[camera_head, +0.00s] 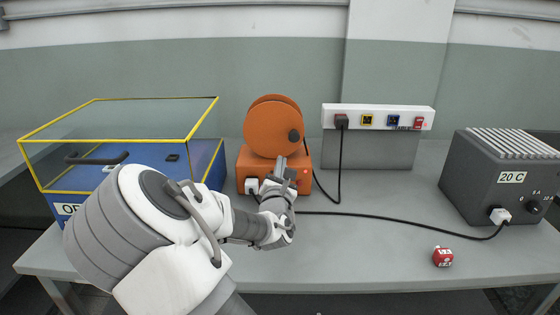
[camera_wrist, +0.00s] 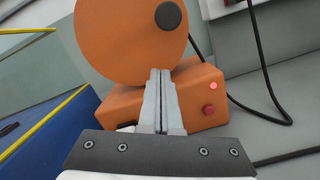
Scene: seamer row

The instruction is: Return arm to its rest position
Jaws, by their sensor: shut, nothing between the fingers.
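My gripper (camera_head: 281,168) is shut and empty, with its fingers together in the wrist view (camera_wrist: 160,75). My arm reaches from the lower left over the grey table. The fingers point at the orange machine (camera_head: 270,138), in front of its round drum and base. In the wrist view the orange machine (camera_wrist: 130,40) fills the space beyond the fingertips, with a lit red light and a red button on its base. I cannot tell whether the fingertips touch it.
A yellow-framed glass-lidded blue box (camera_head: 205,160) stands left, close to my arm. A grey heater-like unit (camera_head: 495,185) stands right. Black cables cross the table (camera_head: 350,260).

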